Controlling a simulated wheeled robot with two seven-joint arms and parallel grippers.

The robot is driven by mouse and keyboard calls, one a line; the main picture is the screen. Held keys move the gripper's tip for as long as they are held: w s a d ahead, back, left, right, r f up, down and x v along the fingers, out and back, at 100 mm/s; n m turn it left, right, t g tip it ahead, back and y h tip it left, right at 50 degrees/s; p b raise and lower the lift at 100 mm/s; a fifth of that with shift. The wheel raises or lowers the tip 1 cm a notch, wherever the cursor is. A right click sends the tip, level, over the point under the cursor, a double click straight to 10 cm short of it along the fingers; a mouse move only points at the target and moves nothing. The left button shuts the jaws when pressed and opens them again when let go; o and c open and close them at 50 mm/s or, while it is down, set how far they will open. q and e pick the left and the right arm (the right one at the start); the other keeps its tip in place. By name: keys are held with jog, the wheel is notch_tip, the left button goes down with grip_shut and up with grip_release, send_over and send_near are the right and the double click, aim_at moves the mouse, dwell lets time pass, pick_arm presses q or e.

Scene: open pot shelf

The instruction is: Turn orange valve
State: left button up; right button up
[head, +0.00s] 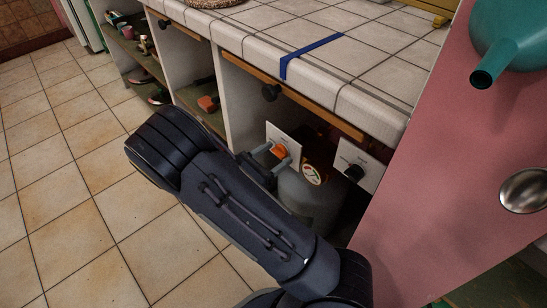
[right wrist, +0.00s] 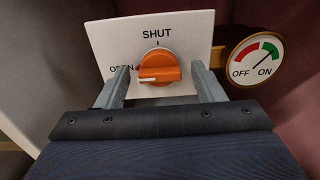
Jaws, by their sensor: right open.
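The orange valve (head: 280,151) is a knob on a white plate (right wrist: 107,38) marked SHUT above and OPEN at left. In the right wrist view the orange valve (right wrist: 158,66) has its white pointer line toward the left, at OPEN. My right gripper (head: 268,157) is open, with its fingers on either side of the knob in the right wrist view (right wrist: 160,73); whether they touch it I cannot tell. A round gauge (right wrist: 256,60) beside the plate has its needle in the green toward ON; it also shows in the head view (head: 313,175). My left gripper is not in view.
A second white plate with a black knob (head: 354,172) is right of the gauge. The tiled counter (head: 370,70) with a blue strip (head: 310,55) overhangs above. A pink panel (head: 430,150) bounds the right side. The tiled floor (head: 70,190) at left is clear.

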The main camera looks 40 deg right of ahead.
jog(key=c, duration=1)
jog(key=shift+m, duration=1.4)
jog(key=m, duration=0.3)
jog(key=shift+m, duration=0.3)
jog(key=m+b, duration=0.1)
jog(key=m, duration=0.4)
jog(key=shift+f+m, duration=0.1)
jog(key=shift+m, duration=0.2)
jog(key=m+b, duration=0.2)
jog(key=m, duration=0.3)
jog(key=shift+m, duration=0.4)
jog(key=shift+s, duration=0.1)
